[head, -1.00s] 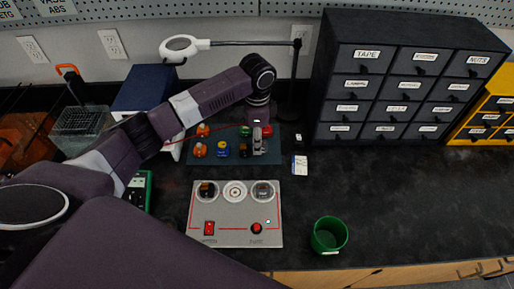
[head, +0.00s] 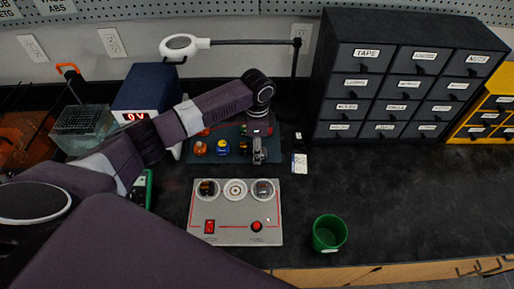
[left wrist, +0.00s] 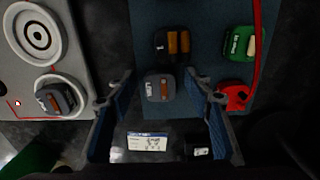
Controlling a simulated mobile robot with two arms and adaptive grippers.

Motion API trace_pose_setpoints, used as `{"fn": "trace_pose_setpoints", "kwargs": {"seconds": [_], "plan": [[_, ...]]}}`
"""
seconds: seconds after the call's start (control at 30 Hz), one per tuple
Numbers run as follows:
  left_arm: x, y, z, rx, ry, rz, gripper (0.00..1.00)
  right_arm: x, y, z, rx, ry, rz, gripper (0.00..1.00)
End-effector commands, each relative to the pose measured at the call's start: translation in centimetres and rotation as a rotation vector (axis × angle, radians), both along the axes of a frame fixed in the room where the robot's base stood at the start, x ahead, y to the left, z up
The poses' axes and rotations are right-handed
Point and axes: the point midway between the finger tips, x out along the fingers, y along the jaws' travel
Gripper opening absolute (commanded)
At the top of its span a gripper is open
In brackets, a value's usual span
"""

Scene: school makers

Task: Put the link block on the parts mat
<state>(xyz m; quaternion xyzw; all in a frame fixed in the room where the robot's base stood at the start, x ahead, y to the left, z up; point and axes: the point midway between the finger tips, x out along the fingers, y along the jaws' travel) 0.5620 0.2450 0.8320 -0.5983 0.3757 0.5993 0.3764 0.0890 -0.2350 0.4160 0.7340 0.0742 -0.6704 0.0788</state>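The parts mat (head: 176,155) is a dark blue-green sheet behind the grey socket board; it also shows in the left wrist view (left wrist: 205,20). My left gripper (head: 258,158) points down there. In the left wrist view its fingers (left wrist: 160,92) are spread, with gaps either side of the block. A similar grey block (left wrist: 58,97) sits in the board's right socket. My right gripper is not in view.
Other blocks on the mat include a black one (left wrist: 172,44), a green one (left wrist: 241,43) and a red one (left wrist: 234,97). The grey board (head: 235,212) lies in front, a green cup (head: 329,233) at right. A lamp post (head: 295,85) stands behind. Right countertop is clear.

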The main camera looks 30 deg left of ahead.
Motion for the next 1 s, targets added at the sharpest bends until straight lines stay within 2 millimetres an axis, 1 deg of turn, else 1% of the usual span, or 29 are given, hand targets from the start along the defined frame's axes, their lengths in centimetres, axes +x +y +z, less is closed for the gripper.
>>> {"fn": "trace_pose_setpoints", "kwargs": {"seconds": [0.17,0.27,0.37,0.6,0.7,0.83,1.0], "plan": [[0.0,0.0,0.2,0.000,-0.001,0.000,0.47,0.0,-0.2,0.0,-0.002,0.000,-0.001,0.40],[0.1,0.0,0.8,-0.001,-0.003,-0.001,0.47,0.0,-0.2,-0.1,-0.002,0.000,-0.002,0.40],[0.1,0.0,2.3,0.000,-0.004,0.000,0.47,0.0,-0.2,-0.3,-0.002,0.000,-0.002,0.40],[0.2,0.0,7.5,-0.001,-0.005,0.000,0.47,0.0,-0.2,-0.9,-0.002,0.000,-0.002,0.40],[0.1,0.0,9.4,0.000,-0.004,-0.001,0.47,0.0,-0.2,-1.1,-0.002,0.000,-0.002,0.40],[0.1,0.0,11.2,-0.001,-0.002,0.001,0.47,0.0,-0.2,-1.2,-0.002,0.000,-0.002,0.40],[0.0,0.0,12.2,0.000,0.000,0.001,0.47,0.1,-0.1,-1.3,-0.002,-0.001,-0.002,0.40]]}}
